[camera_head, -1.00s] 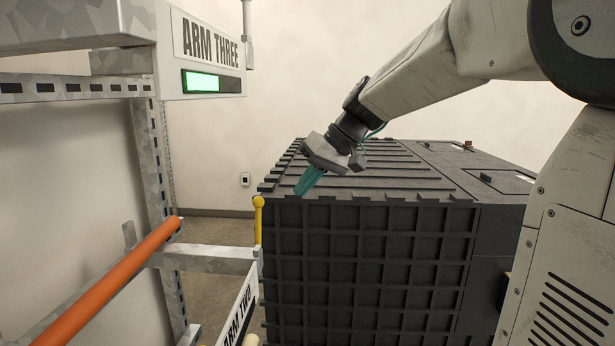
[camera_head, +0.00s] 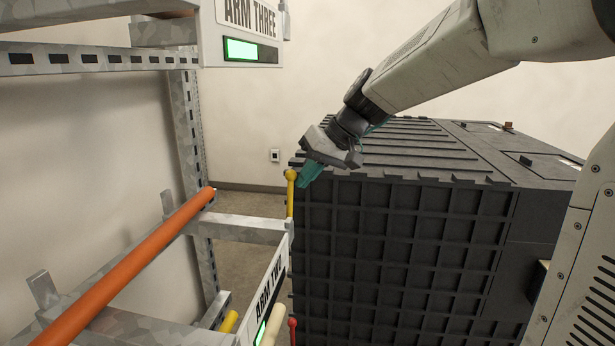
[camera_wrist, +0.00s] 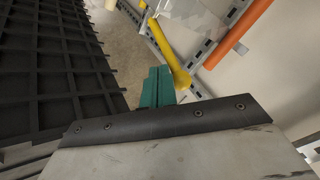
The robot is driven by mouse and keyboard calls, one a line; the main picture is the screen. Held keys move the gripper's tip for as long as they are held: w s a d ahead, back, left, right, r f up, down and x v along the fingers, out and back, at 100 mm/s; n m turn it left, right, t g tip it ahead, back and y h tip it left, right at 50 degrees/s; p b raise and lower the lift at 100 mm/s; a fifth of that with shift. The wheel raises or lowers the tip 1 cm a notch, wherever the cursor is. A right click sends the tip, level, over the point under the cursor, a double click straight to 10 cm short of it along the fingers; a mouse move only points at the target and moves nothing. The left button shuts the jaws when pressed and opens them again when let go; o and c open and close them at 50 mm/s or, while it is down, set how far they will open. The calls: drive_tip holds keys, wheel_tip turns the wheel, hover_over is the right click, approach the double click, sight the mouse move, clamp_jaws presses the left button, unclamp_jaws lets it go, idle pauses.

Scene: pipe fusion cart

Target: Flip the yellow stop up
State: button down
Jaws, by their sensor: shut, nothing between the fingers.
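The yellow stop (camera_head: 290,192) is a rod with a round knob on top. It stands upright at the end of a metal rack arm in the head view, and it also shows in the wrist view (camera_wrist: 171,55). My gripper (camera_head: 308,176) is shut and empty, its teal fingers pointing down just right of the knob. In the wrist view the fingers (camera_wrist: 156,88) are close beside the knob. I cannot tell whether they touch it.
A black ribbed crate (camera_head: 400,250) stands right behind the stop, below my arm. An orange pipe (camera_head: 130,262) lies on the rack arms at left. An ARM TWO sign (camera_head: 270,292) hangs below the stop, and a red knob (camera_head: 292,323) sits lower.

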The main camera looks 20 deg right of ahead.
drive_tip(key=shift+s+a+r+t+h, duration=0.2)
drive_tip(key=shift+s+a, duration=0.2)
drive_tip(key=shift+s, duration=0.2)
drive_tip(key=shift+s+a+r+t+h, duration=0.1)
drive_tip(key=shift+s+a+t, duration=0.1)
drive_tip(key=shift+s+a, duration=0.3)
drive_tip(key=shift+s+d, duration=0.1)
drive_tip(key=shift+d, duration=0.05)
drive_tip(key=shift+f, duration=0.1)
